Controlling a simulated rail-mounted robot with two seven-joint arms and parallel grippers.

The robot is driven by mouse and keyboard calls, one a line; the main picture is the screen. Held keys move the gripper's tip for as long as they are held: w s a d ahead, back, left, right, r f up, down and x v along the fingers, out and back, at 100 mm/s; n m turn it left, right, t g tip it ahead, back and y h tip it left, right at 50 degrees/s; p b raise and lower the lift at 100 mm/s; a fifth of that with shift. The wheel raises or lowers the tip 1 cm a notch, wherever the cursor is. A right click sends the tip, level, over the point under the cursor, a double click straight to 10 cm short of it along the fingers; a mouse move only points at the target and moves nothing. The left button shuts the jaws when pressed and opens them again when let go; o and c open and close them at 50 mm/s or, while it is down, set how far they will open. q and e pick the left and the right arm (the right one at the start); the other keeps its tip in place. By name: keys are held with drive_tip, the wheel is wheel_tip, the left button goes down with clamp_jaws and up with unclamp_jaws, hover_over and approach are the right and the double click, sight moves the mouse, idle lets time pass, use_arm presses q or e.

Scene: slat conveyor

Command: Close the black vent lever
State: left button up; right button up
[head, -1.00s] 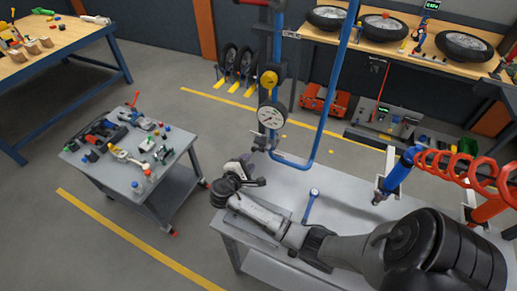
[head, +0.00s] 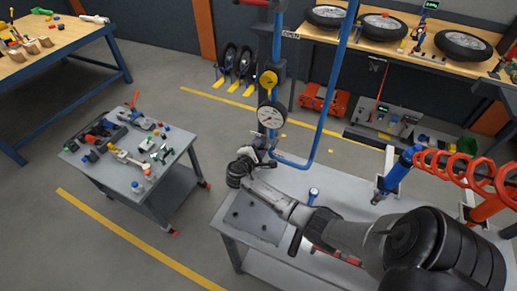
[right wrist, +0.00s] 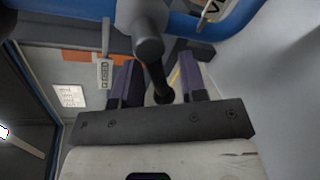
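The black vent lever (right wrist: 157,77) shows in the right wrist view as a dark rod with a rounded end, hanging from a dark round valve body (right wrist: 147,28). My right gripper (right wrist: 160,82) has its two dark fingers apart, with the lever's end between them. Gaps show on both sides, and I cannot tell whether either finger touches it. In the head view my right gripper (head: 262,150) is at the pipework just below the dial gauge (head: 270,115); the lever is too small to make out there. My left gripper is not in view.
A blue pipe loop (head: 316,140) hangs just right of the gripper. The grey bench (head: 345,187) lies below, with a blue-topped tool (head: 313,193) on it. A red coiled hose (head: 455,165) is at the right. A small tool cart (head: 180,152) stands left, across open floor.

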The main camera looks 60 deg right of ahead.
drive_tip(key=shift+c, duration=0.4)
drive_tip(key=c, duration=0.5)
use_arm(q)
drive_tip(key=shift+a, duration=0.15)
use_arm(e)
clamp_jaws()
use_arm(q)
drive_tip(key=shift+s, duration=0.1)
use_arm(e)
drive_tip(key=shift+s, duration=0.1)
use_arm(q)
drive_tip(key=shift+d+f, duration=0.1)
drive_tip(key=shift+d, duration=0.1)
use_arm(e)
drive_tip(key=shift+a+f, duration=0.1)
drive_tip(key=shift+f, duration=0.05)
